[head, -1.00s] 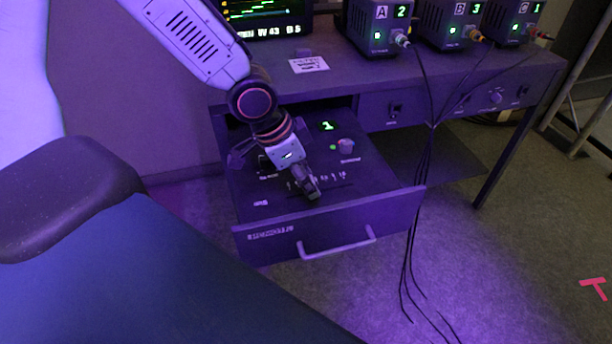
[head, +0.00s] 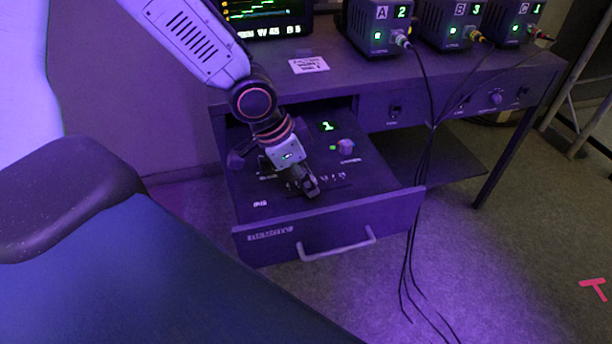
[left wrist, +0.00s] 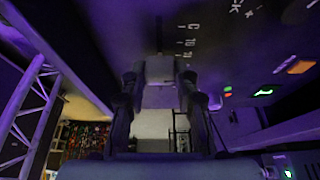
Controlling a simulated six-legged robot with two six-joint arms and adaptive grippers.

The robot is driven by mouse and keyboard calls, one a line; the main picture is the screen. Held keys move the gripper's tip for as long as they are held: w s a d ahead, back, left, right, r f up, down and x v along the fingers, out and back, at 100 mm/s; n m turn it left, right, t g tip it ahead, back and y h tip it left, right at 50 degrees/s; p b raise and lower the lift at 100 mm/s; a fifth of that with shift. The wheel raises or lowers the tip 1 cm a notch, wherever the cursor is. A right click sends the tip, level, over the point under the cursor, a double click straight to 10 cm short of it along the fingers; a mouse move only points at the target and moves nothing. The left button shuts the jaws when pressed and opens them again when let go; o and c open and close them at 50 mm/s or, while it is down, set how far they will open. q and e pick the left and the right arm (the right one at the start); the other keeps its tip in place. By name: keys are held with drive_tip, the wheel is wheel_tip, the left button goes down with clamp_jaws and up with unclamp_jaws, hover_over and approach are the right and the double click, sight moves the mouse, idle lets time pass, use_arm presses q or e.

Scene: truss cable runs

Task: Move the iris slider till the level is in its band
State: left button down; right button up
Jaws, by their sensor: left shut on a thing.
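My left gripper (head: 308,188) reaches down into the open drawer, over its control panel. It is shut on the iris slider, whose small cap is mostly hidden by the fingers in the head view. In the left wrist view a pale grey block, which looks like the slider cap (left wrist: 159,72), sits between the fingertips (left wrist: 158,82). A slot and scale marks run along the panel beside the fingers. The monitor (head: 265,15) at the top shows coloured level traces and readings, too small to read surely. My right gripper is not in view.
The drawer (head: 335,222) stands open with a handle (head: 337,245). A knob (head: 346,147) and a green display (head: 327,126) are on its panel. Boxes A (head: 381,27), B (head: 450,25) and C (head: 508,22) stand on the desk; black cables (head: 424,160) hang right of the drawer.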

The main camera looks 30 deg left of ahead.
use_arm(q)
drive_tip(key=shift+w+d, duration=0.4)
drive_tip(key=shift+w, duration=0.05)
drive_tip(key=c, duration=1.2)
unclamp_jaws()
drive_tip(key=shift+s+a, duration=0.15)
drive_tip(key=shift+o, duration=1)
drive_tip(key=v, duration=0.7)
drive_tip(key=shift+r, duration=0.25)
